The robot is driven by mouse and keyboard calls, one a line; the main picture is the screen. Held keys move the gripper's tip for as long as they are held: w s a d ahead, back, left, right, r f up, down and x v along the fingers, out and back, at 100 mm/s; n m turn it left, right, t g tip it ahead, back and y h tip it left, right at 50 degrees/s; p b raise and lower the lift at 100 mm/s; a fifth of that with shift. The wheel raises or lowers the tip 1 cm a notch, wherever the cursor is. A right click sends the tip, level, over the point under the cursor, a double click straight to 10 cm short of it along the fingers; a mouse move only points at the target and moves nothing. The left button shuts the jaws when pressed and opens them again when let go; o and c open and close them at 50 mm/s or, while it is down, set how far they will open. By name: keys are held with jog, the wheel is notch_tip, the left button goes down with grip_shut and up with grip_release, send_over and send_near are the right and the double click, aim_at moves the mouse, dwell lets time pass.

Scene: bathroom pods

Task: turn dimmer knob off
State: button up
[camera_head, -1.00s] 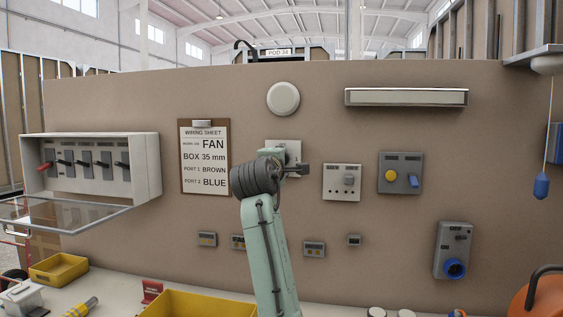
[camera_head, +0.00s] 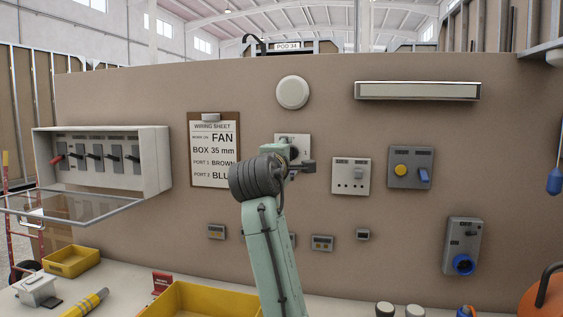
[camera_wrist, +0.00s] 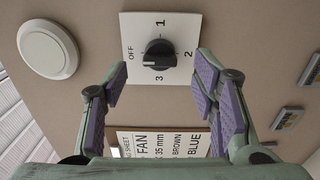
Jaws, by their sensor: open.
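The dimmer knob (camera_wrist: 159,54) is a black round knob with a grip bar on a white plate (camera_wrist: 183,20) marked OFF, 1, 2 and 3. In the wrist view, OFF is at the left, 1 at the top, 2 at the right and 3 at the bottom. A pale mark shows on the knob's lower left; I cannot tell its exact setting. My gripper (camera_wrist: 161,69) is open, its purple-padded fingers apart on either side of the knob, not touching it. In the head view my arm partly hides the plate (camera_head: 283,138), and the knob is hard to see.
A wiring sheet (camera_head: 214,150) hangs left of the plate. A socket panel (camera_head: 351,185) and a grey switch panel (camera_head: 422,157) are to the right. A round white fitting (camera_head: 292,92) is above. An open breaker box (camera_head: 155,160) is far left. Yellow bins stand on the bench below.

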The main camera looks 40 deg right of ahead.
jog(key=v, duration=0.7)
jog(key=shift+s, duration=0.1)
